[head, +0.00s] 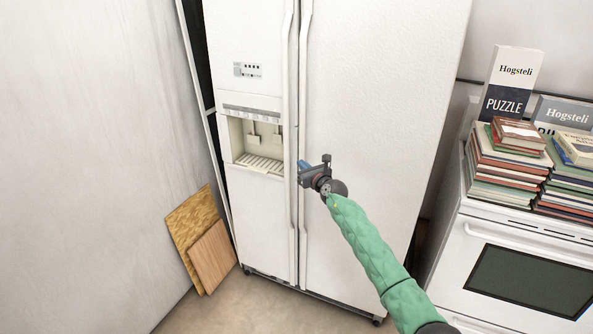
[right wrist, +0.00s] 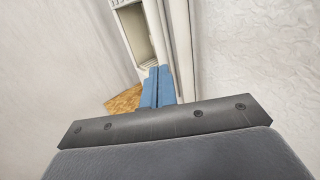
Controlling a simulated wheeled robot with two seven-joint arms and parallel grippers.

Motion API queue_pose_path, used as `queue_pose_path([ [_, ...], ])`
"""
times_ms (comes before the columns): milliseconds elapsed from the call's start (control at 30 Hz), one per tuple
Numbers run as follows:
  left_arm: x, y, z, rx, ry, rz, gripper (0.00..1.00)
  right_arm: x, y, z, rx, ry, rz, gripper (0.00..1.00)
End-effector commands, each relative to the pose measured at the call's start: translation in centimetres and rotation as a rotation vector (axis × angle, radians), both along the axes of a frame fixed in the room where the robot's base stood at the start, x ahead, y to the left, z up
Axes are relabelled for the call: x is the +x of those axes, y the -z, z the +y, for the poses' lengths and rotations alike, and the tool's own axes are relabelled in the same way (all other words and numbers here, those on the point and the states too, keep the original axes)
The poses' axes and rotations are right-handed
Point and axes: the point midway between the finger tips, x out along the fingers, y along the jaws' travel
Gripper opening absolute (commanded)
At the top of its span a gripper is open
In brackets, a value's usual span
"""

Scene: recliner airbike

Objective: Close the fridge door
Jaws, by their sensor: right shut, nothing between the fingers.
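The white two-door fridge (head: 385,110) stands in the middle of the head view. Its narrow left door (head: 264,215) holds a water dispenser (head: 255,140). A dark gap shows along the left door's outer edge. The two long handles run side by side at the seam. My right gripper (head: 304,168) is in front of the handles at dispenser height. In the right wrist view its blue fingers (right wrist: 158,88) are together with nothing between them, near the handles (right wrist: 177,50). I cannot tell whether they touch. My left gripper is not in view.
A white stove (head: 465,235) stands to the right with stacks of books (head: 505,165) and puzzle boxes (head: 510,85) on top. Two wooden boards (head: 212,256) lean on the left wall. Some floor (head: 260,310) is clear in front of the fridge.

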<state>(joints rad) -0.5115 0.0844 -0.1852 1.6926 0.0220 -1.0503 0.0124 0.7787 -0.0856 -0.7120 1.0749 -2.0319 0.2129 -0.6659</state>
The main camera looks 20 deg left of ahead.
Motion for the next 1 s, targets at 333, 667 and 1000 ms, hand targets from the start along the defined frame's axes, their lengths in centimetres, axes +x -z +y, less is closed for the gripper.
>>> queue_pose_path([
  [333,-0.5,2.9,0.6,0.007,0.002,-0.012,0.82,-3.8,0.0,0.6,0.003,-0.001,0.001,0.0],
  [667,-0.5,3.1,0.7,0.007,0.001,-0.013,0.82,-5.4,0.0,0.8,0.001,0.001,0.001,0.0],
  [1000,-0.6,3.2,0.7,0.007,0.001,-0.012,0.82,-5.5,0.0,0.8,0.002,0.001,0.002,0.0],
])
